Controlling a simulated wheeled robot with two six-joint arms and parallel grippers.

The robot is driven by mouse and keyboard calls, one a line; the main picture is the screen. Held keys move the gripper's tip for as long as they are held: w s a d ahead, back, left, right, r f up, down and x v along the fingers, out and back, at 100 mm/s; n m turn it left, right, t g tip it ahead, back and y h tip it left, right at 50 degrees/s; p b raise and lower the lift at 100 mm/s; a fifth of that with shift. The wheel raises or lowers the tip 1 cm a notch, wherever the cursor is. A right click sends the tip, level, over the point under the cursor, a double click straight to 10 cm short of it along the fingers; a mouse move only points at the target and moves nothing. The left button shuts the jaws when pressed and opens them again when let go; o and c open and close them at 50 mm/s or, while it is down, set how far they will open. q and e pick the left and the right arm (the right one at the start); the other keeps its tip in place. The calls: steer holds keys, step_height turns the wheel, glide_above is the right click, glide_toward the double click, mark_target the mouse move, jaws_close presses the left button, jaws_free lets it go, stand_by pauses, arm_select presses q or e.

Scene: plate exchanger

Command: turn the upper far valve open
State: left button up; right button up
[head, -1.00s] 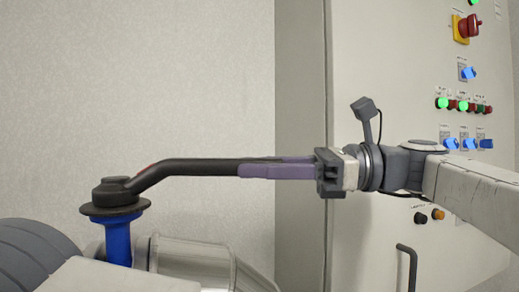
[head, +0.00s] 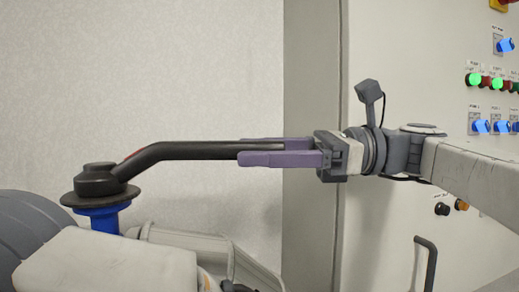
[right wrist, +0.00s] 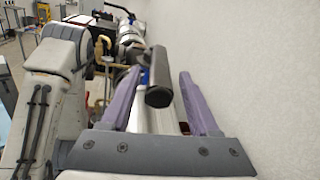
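The valve has a black lever handle (head: 190,151) with a round dark hub (head: 98,181) on a blue stem (head: 104,221). In the head view the lever points right, towards my right gripper (head: 240,150). Its purple fingers lie on either side of the lever's free end. My left gripper is not in view.
A light grey control cabinet (head: 385,130) with lit buttons and blue switches stands behind my right arm. A dark cabinet handle (head: 426,262) is at lower right. Pale pipework (head: 200,243) lies below the lever. A plain wall fills the back.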

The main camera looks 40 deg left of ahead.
steer(key=b+v, duration=0.1)
steer(key=v, duration=0.9)
steer(key=shift+d, duration=0.25)
